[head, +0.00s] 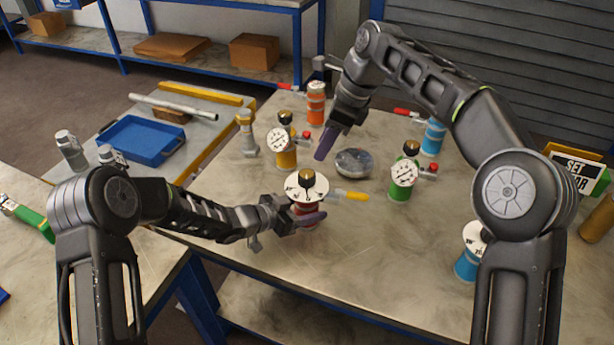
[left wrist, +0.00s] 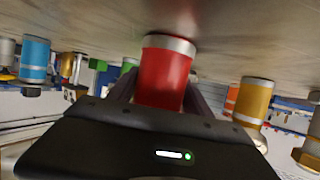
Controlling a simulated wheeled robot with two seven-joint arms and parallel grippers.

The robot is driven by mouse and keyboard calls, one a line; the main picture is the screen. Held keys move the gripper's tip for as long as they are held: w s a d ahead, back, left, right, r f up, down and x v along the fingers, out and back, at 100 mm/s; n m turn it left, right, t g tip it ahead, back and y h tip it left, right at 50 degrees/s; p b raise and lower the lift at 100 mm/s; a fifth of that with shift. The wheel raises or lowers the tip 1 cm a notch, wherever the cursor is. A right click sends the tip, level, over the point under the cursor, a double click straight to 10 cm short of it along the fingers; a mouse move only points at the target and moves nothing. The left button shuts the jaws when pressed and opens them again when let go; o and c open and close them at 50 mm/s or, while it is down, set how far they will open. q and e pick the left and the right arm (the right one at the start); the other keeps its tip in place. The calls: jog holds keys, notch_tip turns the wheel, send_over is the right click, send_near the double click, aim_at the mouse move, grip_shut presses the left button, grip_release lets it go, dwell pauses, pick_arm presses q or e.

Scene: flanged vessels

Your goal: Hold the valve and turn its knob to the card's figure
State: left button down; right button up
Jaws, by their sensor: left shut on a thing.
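The red valve (head: 303,209) stands on the table, with a white dial, a dark knob with a tan top (head: 308,178) and a yellow lever pointing right. My left gripper (head: 310,221) is shut around its red body; the left wrist view shows the red body (left wrist: 165,78) between the fingers. My right gripper (head: 325,143) hangs above the table behind the red valve, apart from the knob; its jaw gap cannot be made out. The card (head: 577,170) stands at the right edge. It shows "SET" and part of a second line; my right arm hides the rest, and no figure is readable.
A yellow valve (head: 286,153), a green valve (head: 401,184), an orange valve (head: 316,103) and blue valves (head: 433,138) stand around the red one.

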dwell(0.5)
jog(key=shift+o, duration=1.3)
jog(key=shift+w+d+f, duration=0.1)
jog(key=shift+d, duration=0.2)
jog(key=shift+o, duration=1.2)
jog(key=d+f+m, duration=0.2)
jog(key=d+f, duration=0.3)
jog(key=d, duration=0.2)
jog(key=shift+w+g, duration=0.25)
jog(key=shift+g, duration=0.15)
notch_tip(320, 180, down, 4)
jog(key=s+d+y, duration=0.2)
jog(key=d+y, duration=0.1)
jog(key=y, duration=0.1)
jog(key=a+r+n+y, duration=0.1)
jog(key=y, duration=0.1)
jog(key=w+a+r+n+y, duration=0.1)
jog(key=y, duration=0.1)
jog(key=a+r+n+y, duration=0.1)
jog(key=n, duration=0.1)
jog(key=shift+w+a+r+t+y, duration=0.15)
jog(key=shift+w+a+t+y, duration=0.1)
jog(key=shift+w+t+y, duration=0.15)
jog(key=shift+a, duration=0.1)
